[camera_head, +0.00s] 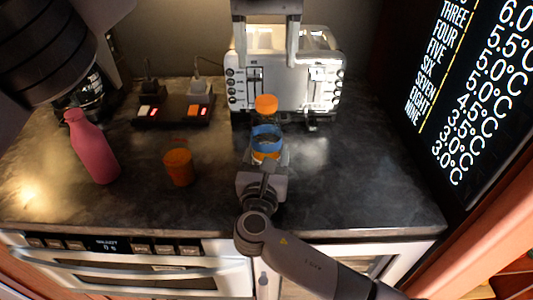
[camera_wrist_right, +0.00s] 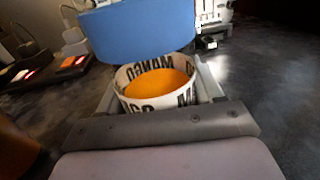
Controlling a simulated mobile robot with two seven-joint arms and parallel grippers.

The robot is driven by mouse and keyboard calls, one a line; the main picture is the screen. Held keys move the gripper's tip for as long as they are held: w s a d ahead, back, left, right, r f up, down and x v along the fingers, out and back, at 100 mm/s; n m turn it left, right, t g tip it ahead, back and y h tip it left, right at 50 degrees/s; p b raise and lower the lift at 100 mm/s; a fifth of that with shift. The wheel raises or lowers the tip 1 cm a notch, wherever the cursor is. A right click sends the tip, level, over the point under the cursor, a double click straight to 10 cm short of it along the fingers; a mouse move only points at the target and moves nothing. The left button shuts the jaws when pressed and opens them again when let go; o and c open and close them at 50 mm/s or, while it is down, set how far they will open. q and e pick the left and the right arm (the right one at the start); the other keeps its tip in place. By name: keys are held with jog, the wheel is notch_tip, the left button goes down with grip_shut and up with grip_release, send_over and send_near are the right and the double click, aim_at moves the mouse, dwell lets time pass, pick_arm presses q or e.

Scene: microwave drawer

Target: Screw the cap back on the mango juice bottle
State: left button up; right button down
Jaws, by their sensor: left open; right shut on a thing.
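The mango juice bottle (camera_head: 266,134) stands near the middle of the counter, with a blue band and orange lower part. The right wrist view shows its blue part (camera_wrist_right: 140,30) and a white label with black MANGO lettering (camera_wrist_right: 150,73). My right gripper (camera_head: 267,160) is shut around the bottle's lower part from the front. The orange cap (camera_head: 266,103) shows at the top of the bottle; whether it is seated on the neck I cannot tell. My left gripper (camera_head: 266,62) is open above the cap, pointing down, with its fingers apart and clear of it.
A white toaster (camera_head: 323,88) stands close behind the bottle. A pink bottle (camera_head: 92,148) and an orange container (camera_head: 179,168) stand to the left. A power strip (camera_head: 172,112) lies behind them. The counter (camera_head: 350,185) is clear to the right.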

jog(key=shift+c, duration=0.5)
grip_release()
jog(key=shift+s+a, duration=0.25)
jog(key=shift+s, duration=1.55)
jog(key=shift+s+a, duration=0.2)
jog(key=shift+s, duration=1.55)
